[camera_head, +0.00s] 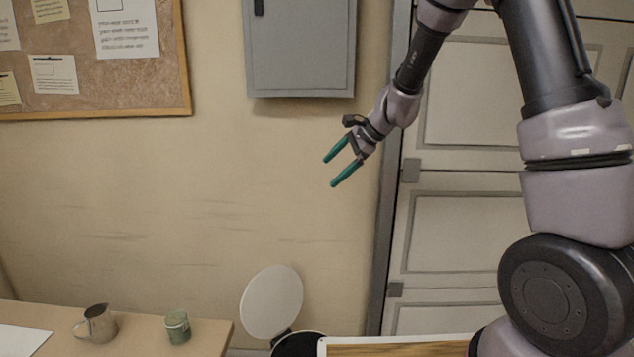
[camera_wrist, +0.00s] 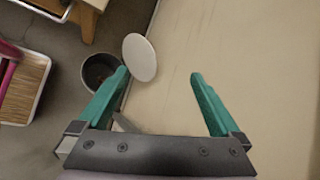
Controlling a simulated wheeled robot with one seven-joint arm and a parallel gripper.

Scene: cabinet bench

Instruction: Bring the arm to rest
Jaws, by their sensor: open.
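My gripper (camera_head: 328,173) is open and empty, with its two teal fingers spread apart. In the head view it hangs in the air in front of the bare wall, below and to the right of the grey wall cabinet. In the wrist view the fingers (camera_wrist: 158,76) point away over the floor and wall, with nothing between them. My arm reaches in from the right side of the head view and is bent.
A bin (camera_wrist: 97,72) with its round lid (camera_head: 272,302) raised stands on the floor below. A bench (camera_head: 216,331) at lower left holds a metal pitcher (camera_head: 96,324) and a green can (camera_head: 178,328). A grey cabinet (camera_head: 300,48) hangs above; a door (camera_head: 465,215) is behind my arm.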

